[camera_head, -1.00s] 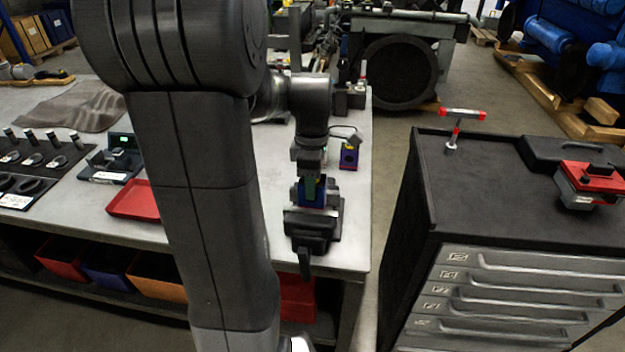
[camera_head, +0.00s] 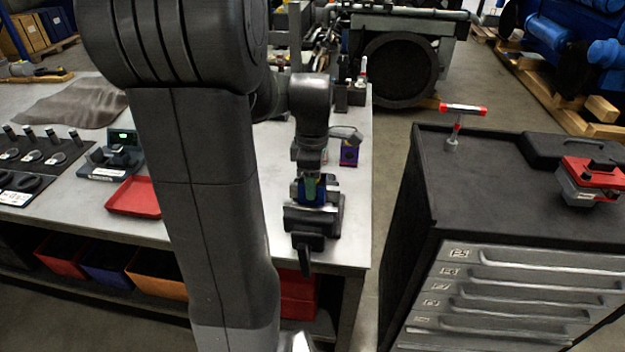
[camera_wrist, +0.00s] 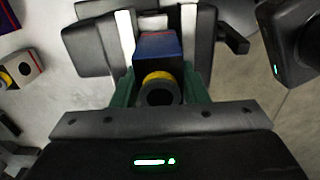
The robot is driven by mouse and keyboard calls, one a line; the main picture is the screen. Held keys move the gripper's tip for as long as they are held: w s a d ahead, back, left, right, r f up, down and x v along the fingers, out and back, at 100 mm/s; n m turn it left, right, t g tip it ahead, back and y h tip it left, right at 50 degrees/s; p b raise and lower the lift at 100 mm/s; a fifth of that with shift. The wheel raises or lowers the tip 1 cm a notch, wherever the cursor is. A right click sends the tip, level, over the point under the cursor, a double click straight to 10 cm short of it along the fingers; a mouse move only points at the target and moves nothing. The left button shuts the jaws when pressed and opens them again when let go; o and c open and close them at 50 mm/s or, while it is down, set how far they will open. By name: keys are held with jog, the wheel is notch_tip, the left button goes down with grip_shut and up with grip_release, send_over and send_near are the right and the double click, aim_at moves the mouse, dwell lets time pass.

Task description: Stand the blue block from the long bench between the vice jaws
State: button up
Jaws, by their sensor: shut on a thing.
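The blue block (camera_wrist: 160,45) has a blue top, a dark reddish side edge and a yellow ring around a dark round hole on the face towards my wrist camera. My gripper (camera_wrist: 159,90) is shut on it, one green finger on each side. The vice (camera_head: 315,222) stands near the bench's right end. In the wrist view, the block lies between the vice's two pale jaw faces (camera_wrist: 126,35), looking down on them. In the head view, the block (camera_head: 312,196) is at the vice's top, partly hidden by my fingers. I cannot tell whether it rests on the vice.
A similar purple-blue block (camera_head: 348,156) stands on the bench behind the vice. A red tray (camera_head: 134,197) and a device with a green display (camera_head: 118,155) lie left. A dark tool cabinet (camera_head: 480,200) stands right, across a floor gap.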

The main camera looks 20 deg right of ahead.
jog(key=shift+f, duration=0.3)
jog(key=o, duration=1.5)
jog(key=shift+c, duration=0.2)
jog(key=shift+r+p, duration=3.2)
jog(key=shift+r, duration=0.85)
jog(key=shift+f, duration=0.15)
